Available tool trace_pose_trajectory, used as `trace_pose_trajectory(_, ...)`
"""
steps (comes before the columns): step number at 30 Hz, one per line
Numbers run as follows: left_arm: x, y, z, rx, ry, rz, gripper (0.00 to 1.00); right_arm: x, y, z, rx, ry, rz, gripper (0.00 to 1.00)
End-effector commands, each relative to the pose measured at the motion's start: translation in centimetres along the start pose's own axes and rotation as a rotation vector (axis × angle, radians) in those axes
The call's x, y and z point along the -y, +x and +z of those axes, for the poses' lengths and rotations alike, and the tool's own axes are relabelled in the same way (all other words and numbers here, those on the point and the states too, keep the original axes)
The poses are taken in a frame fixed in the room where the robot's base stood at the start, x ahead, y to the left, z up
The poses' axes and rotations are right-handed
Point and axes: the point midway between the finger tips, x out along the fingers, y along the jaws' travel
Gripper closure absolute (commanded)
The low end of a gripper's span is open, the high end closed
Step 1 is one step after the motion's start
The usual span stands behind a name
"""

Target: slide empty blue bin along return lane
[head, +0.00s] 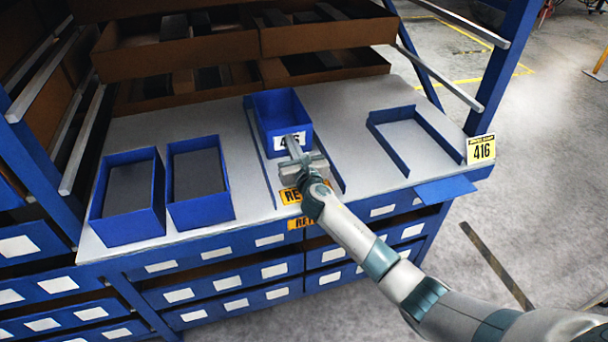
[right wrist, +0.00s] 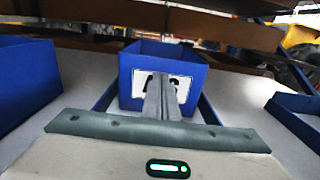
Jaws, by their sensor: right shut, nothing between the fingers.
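The empty blue bin (head: 281,104) stands in the return lane, between two low blue rails (head: 260,158), toward the back of the grey bench top. In the right wrist view the bin (right wrist: 135,60) is straight ahead and the shut fingers (right wrist: 161,92) cover the middle of the label. I cannot tell whether they touch it. My left gripper is not in view.
Two blue bins (head: 103,205) (head: 228,195) with dark contents stand on the left of the bench. Brown cartons (head: 190,46) line the back. A yellow label (head: 290,196) marks the lane's front.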

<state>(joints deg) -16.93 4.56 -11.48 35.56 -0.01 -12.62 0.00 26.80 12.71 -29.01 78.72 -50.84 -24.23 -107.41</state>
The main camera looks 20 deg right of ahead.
Motion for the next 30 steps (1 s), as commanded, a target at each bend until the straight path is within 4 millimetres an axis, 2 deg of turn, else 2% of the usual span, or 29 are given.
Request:
trace_pose_trajectory(1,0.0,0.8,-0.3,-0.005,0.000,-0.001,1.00,0.0,1.0,-0.2,0.001,-0.002,-0.001,1.00)
trace_pose_trajectory(5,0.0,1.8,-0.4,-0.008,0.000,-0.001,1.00,0.0,3.3,-0.3,0.002,-0.002,-0.001,1.00)
trace_pose_trajectory(12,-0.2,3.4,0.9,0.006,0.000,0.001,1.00,-0.1,6.6,-0.2,0.001,-0.002,0.000,1.00)
trace_pose_trajectory(16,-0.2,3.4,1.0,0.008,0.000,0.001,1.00,0.0,7.1,0.0,0.001,-0.001,0.000,1.00)
trace_pose_trajectory(30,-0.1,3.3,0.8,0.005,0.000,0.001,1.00,0.1,7.1,0.1,0.000,-0.001,0.000,1.00)
